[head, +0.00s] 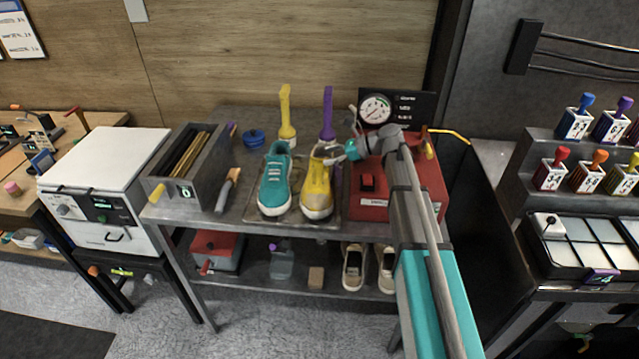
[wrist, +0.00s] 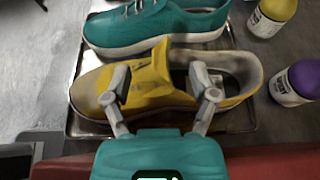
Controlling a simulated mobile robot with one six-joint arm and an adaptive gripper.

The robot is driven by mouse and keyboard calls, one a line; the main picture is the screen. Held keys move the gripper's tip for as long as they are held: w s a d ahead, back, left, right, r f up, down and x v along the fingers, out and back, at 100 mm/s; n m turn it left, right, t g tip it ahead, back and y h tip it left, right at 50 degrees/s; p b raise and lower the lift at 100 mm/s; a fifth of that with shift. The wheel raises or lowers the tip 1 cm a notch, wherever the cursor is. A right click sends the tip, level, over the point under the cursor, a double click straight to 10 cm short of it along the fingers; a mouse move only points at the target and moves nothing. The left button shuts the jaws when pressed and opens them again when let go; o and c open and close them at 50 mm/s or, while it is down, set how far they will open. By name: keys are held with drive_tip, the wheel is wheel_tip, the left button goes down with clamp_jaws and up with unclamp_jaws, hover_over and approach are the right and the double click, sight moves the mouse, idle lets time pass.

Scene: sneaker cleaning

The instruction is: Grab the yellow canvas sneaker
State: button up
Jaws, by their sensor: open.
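The yellow canvas sneaker (head: 317,190) stands upright on a metal tray (head: 250,214) on the top shelf, right of a teal sneaker (head: 274,182). My gripper (head: 334,154) is at the yellow sneaker's right side, near its opening. In the wrist view, my gripper (wrist: 163,88) is open, with its two fingers spread over the near side of the yellow sneaker (wrist: 150,82). One finger is over the front part and the other is by the opening. I cannot tell whether the fingers touch it. The teal sneaker (wrist: 150,30) lies just beyond it.
A red box with a gauge (head: 376,108) stands right of the tray, close to my arm. A yellow bottle (head: 286,118) and a purple bottle (head: 327,118) stand behind the sneakers. A grey bin (head: 192,162) is at the left. Cream shoes (head: 354,268) sit on the lower shelf.

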sight(321, 158)
drive_tip(key=b+x, duration=0.1)
drive_tip(key=x, duration=0.1)
drive_tip(key=b+x, duration=0.1)
drive_tip(key=x, duration=0.1)
drive_tip(key=shift+w+f, duration=0.1)
drive_tip(key=shift+f, duration=0.15)
drive_tip(key=shift+a+f, duration=0.15)
drive_tip(key=shift+a, duration=0.35)
clamp_jaws()
